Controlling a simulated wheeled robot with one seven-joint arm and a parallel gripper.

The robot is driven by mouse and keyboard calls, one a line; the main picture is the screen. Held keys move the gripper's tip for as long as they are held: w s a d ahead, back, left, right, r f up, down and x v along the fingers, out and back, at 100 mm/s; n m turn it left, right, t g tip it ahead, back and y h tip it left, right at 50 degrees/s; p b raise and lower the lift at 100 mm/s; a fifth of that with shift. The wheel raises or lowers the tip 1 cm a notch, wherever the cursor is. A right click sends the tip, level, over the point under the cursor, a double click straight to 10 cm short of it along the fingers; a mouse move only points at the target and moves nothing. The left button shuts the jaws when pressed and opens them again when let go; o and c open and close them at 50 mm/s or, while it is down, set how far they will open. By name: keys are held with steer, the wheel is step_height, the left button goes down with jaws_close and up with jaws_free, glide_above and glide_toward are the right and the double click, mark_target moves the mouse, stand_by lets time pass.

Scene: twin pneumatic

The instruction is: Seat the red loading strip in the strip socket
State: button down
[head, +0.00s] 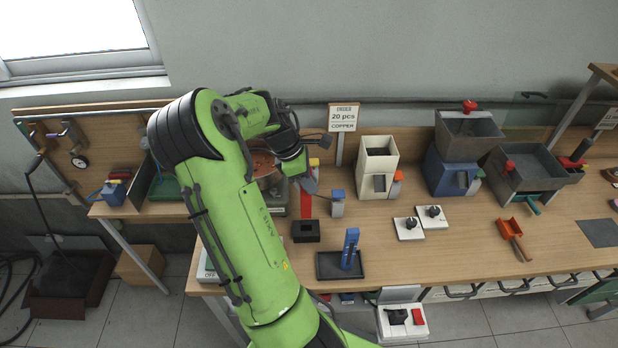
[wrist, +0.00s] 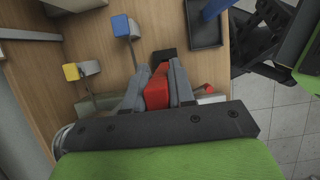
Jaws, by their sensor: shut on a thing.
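My gripper (wrist: 158,74) is shut on the red loading strip (wrist: 157,92), which sits between its two grey fingers in the wrist view. A small black block with an opening (head: 306,231), which looks like the strip socket, stands on the bench just in front of the strip. In the wrist view this black block (wrist: 164,57) shows just past the strip's far end. The strip looks apart from it, but the height between them is hard to tell.
A blue-capped post (head: 337,203) stands close on the right. A white bin unit (head: 378,164) and two white switch plates (head: 408,229) are farther right. Bench between them is clear.

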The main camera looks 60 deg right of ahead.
mark_target(306, 195)
step_height(306, 195, down, 5)
steer(key=shift+r+b, duration=0.2)
steer(key=shift+b, duration=1.05)
steer(key=shift+p, duration=0.55)
steer(key=shift+f, duration=0.15)
stand_by(0.5)
steer(key=shift+f+b, duration=0.35)
steer(key=shift+b, duration=0.05)
steer(key=shift+f, duration=0.2)
steer(key=shift+a+r, duration=0.1)
